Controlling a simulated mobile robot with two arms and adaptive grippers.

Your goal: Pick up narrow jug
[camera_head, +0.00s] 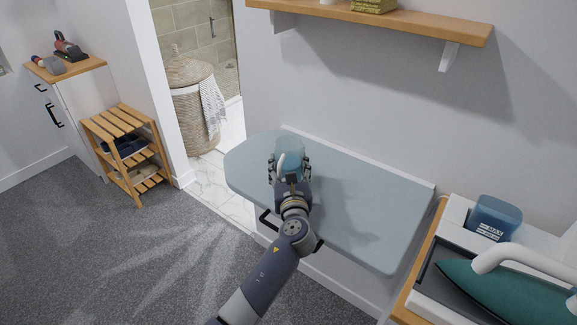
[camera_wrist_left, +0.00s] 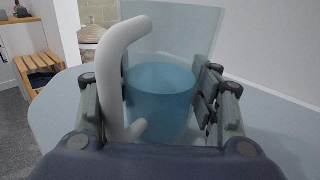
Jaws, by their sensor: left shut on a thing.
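The narrow jug (camera_head: 289,147) is a translucent blue-tinted jug with a white handle, over the grey-blue wall table (camera_head: 345,200). It also shows upright in the left wrist view (camera_wrist_left: 165,90), with its handle on the near left side. My left gripper (camera_head: 289,170) is shut on the jug, one finger at each side of the body. In the head view the gripper hides the jug's lower part. I cannot tell whether the jug's base touches the table. My right gripper is not in view.
A green iron (camera_head: 505,290) and a blue container marked MAX (camera_head: 494,217) stand at the right. A wooden shelf (camera_head: 400,22) juts from the wall above. A slatted rack (camera_head: 125,150) and laundry basket (camera_head: 193,105) stand left. The table's right part is clear.

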